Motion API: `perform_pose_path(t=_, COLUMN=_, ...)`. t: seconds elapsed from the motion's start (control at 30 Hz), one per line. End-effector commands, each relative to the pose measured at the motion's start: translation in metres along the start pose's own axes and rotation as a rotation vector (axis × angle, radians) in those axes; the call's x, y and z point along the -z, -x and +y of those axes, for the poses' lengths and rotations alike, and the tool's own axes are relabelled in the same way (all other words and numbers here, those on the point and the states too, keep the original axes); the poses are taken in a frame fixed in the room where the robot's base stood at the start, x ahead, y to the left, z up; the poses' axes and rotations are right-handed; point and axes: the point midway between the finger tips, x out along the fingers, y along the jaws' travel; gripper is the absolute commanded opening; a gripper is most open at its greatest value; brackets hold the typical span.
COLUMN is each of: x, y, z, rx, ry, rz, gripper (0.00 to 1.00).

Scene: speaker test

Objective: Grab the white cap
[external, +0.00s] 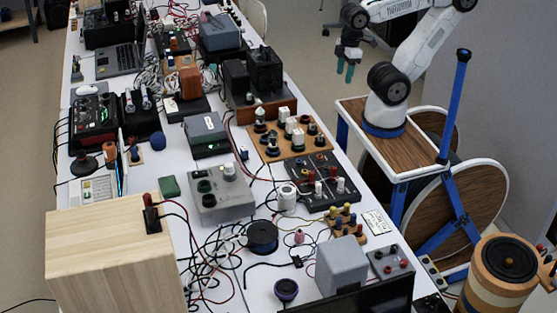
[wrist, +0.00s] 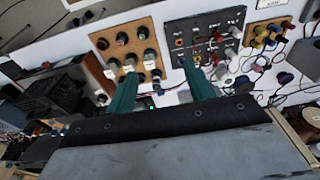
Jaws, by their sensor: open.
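Several small white caps show, and I cannot tell which one is meant. White-topped pieces (external: 298,136) stand on a wooden board (external: 263,153); in the wrist view, pale caps (wrist: 130,64) stand on that board (wrist: 97,38). Small white caps (external: 340,184) also stand on the black board (external: 325,201) beside it. My gripper (external: 346,68) is raised beyond the table's right edge, away from all of these. Its green fingers (wrist: 160,70) are apart, with nothing between them.
The white table (external: 233,222) is crowded with boxes, cables and instruments. A grey box with knobs (external: 221,196), a dark blue spool (external: 262,236) and a grey block (external: 342,268) stand near the boards. A large wooden box (external: 105,250) fills the front left. Bare table is scarce.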

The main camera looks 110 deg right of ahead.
Motion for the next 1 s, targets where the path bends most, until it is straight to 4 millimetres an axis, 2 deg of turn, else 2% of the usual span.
perform_pose_path(t=0.07, x=0.008, y=-0.002, z=-0.003, rx=0.01, ry=0.005, rz=0.011, gripper=0.53)
perform_pose_path(t=0.17, x=0.034, y=-0.01, z=-0.014, rx=0.045, ry=0.019, rz=0.057, gripper=0.53)
perform_pose_path(t=0.47, x=0.176, y=-0.06, z=-0.077, rx=0.197, ry=-0.003, rz=0.333, gripper=0.53)
perform_pose_path(t=0.6, x=0.235, y=-0.092, z=-0.1, rx=0.22, ry=-0.055, rz=0.47, gripper=0.53)
perform_pose_path(t=0.7, x=0.272, y=-0.117, z=-0.112, rx=0.209, ry=-0.101, rz=0.566, gripper=0.53)
perform_pose_path(t=0.9, x=0.325, y=-0.175, z=-0.122, rx=0.118, ry=-0.192, rz=0.752, gripper=0.53)
perform_pose_path(t=1.0, x=0.341, y=-0.204, z=-0.121, rx=0.04, ry=-0.226, rz=0.843, gripper=0.53)
